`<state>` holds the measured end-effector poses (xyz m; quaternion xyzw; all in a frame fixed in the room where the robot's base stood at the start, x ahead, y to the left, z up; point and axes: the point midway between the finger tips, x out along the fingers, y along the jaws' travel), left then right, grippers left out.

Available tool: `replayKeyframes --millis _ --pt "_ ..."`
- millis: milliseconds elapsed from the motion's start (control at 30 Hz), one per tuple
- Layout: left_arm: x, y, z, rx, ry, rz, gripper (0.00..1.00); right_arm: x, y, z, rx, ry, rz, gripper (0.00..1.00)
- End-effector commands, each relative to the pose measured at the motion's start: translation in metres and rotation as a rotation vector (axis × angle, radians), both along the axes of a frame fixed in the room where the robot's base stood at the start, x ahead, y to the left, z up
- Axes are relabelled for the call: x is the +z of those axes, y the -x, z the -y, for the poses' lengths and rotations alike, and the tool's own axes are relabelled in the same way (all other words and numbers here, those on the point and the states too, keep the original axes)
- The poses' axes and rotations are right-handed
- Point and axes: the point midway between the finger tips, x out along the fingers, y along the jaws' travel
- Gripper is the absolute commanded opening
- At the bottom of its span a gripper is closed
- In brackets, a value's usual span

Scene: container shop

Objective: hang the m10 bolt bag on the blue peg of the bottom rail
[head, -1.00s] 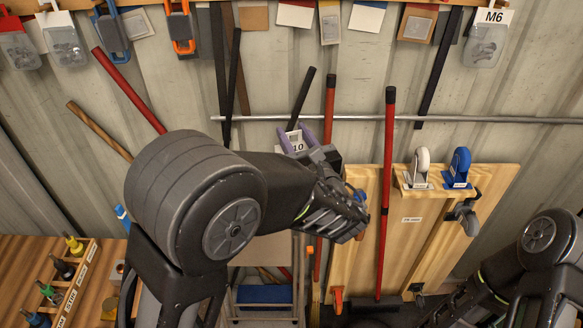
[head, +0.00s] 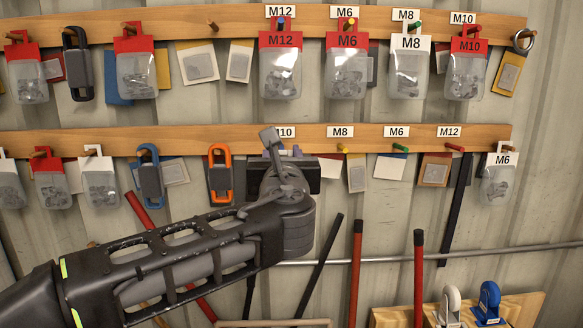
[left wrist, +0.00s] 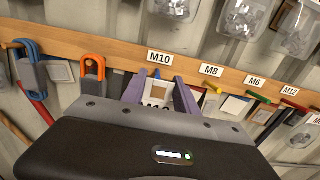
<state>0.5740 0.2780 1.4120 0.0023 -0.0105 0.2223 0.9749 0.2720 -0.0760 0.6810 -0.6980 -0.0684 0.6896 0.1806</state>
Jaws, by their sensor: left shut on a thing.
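My left gripper (left wrist: 160,92) has its purple fingers shut on the m10 bolt bag (left wrist: 156,104), whose white header with part of its M10 lettering shows between them in the left wrist view. The rest of the bag is hidden behind the gripper body. The blue peg (left wrist: 157,73) shows just above the header, under the M10 label (left wrist: 159,57). I cannot tell whether the header touches the peg. In the head view my left gripper (head: 285,155) is at the bottom rail (head: 365,131), and my wrist covers the bag. My right gripper is out of view.
On the bottom rail, an orange carabiner (head: 220,172) hangs left of my gripper, and a yellow peg (head: 342,148) sticks out to its right. Green and red pegs follow. Above, M12 (head: 280,75) and M6 (head: 347,75) bags hang from the top rail.

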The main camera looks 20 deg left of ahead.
Motion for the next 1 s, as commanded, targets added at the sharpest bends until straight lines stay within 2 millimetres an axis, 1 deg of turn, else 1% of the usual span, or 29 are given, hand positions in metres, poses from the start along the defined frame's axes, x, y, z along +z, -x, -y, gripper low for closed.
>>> replayKeyframes --millis 267,467,1000 --pt "0.0 -0.001 0.0 0.001 0.0 0.0 0.0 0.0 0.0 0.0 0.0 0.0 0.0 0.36" --pt "-0.001 -0.005 -0.002 0.002 0.001 0.0 0.0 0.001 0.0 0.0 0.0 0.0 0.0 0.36" --pt "-0.003 -0.034 -0.016 0.002 0.0 0.0 0.0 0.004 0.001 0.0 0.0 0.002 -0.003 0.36"
